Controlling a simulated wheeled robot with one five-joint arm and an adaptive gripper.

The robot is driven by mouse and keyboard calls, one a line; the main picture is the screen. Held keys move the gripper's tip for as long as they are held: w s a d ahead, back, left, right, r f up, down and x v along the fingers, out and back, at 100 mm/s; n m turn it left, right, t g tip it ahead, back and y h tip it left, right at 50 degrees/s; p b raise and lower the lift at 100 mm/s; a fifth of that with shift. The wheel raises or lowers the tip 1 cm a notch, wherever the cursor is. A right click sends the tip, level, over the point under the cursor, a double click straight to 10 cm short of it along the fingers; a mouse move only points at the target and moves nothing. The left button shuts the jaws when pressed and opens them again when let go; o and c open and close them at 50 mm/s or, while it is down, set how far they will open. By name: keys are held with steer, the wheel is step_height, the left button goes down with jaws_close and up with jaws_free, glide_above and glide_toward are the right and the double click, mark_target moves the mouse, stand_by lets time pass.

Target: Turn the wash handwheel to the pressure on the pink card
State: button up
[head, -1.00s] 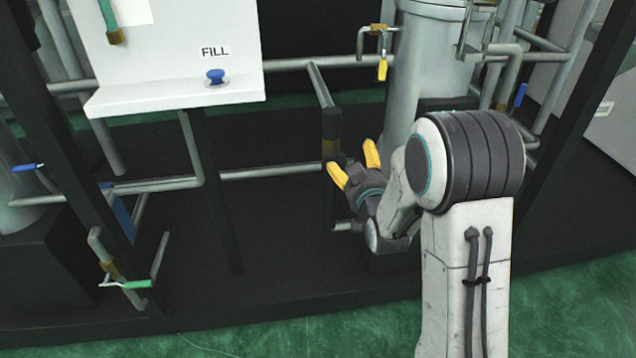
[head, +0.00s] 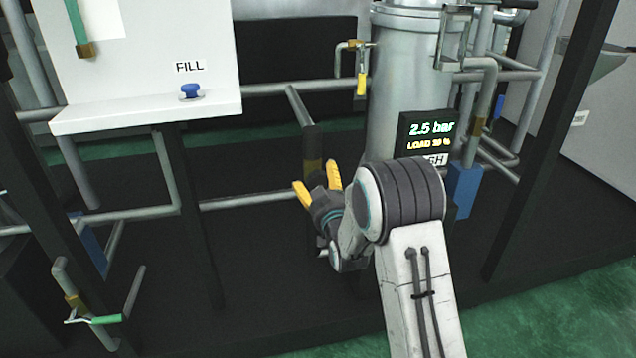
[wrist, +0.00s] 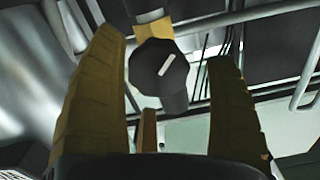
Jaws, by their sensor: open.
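My gripper (head: 317,182) is open, its yellow fingers pointing up and left in the head view, in front of the dark pipework. In the wrist view a dark round knob with a white mark (wrist: 160,72) shows beyond and between the fingers (wrist: 166,55); I cannot tell whether it is the wash handwheel. A dark display (head: 428,128) reads 2.5 bar and LOAD 30 %. A label (head: 436,159) just below it is partly hidden by my arm; its visible end looks like SH. I see no pink card and no clear handwheel in the head view.
A white panel with a shelf (head: 150,114) carries a FILL label and a blue knob (head: 190,91). A metal tank (head: 400,80) stands behind my arm. A yellow-handled valve (head: 361,80), a green-handled valve (head: 105,320) and dark posts (head: 550,140) stand around. Green floor lies at lower right.

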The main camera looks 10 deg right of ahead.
steer(key=shift+w, duration=0.75)
steer(key=shift+c, duration=0.5)
steer(key=c, duration=1)
steer(key=shift+r, duration=0.1)
steer(key=shift+c, duration=0.2)
